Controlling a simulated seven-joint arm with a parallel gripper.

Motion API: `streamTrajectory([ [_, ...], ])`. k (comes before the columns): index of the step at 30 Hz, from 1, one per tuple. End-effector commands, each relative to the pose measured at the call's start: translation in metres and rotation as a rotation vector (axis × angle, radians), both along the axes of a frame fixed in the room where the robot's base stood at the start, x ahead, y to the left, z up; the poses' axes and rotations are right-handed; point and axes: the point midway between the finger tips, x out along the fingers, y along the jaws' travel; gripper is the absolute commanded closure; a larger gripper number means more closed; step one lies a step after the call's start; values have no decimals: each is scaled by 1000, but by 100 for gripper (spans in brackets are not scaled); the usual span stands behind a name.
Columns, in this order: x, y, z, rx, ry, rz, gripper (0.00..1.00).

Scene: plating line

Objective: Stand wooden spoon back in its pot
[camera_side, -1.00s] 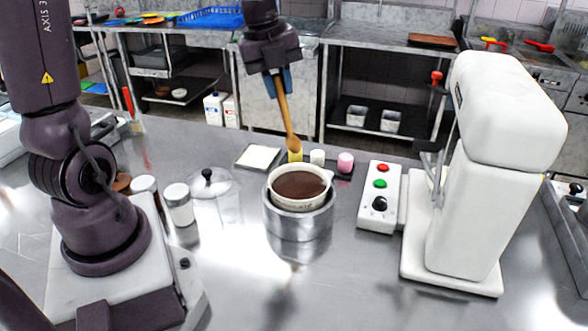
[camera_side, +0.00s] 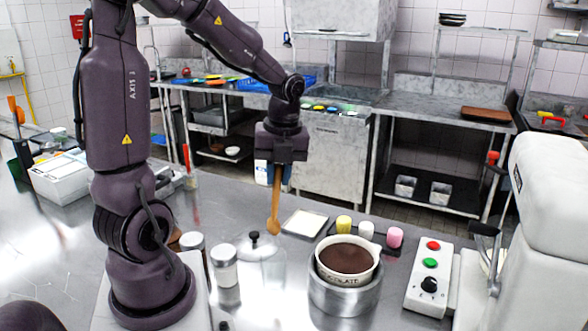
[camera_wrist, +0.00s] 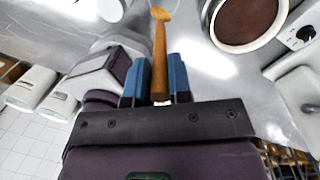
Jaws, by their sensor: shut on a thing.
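My gripper (camera_side: 275,172) is shut on the wooden spoon (camera_side: 275,205) by the upper part of its handle. The spoon hangs nearly upright, bowl down, above the counter. In the wrist view the spoon (camera_wrist: 160,55) sticks out from between the blue fingers (camera_wrist: 157,80). The white pot (camera_side: 347,277), with lettering on its side and dark brown chocolate inside, sits in a round metal holder (camera_side: 345,298). The spoon is to the left of the pot and apart from it. The pot (camera_wrist: 214,22) is to the right of the spoon in the wrist view.
A white square plate (camera_side: 304,222) lies behind the spoon's bowl. A clear lid with a black knob (camera_side: 254,238) and a white-capped jar (camera_side: 224,265) stand left of the pot. Yellow, white and pink cups stand behind it. A button box (camera_side: 430,278) and white machine (camera_side: 545,220) are at right.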

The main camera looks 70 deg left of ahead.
Motion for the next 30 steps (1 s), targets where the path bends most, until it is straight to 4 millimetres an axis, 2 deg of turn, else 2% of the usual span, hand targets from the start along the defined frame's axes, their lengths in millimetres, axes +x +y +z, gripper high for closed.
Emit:
streamTrajectory([
  [30, 0, -1, -99, -3, 1, -1, 100],
])
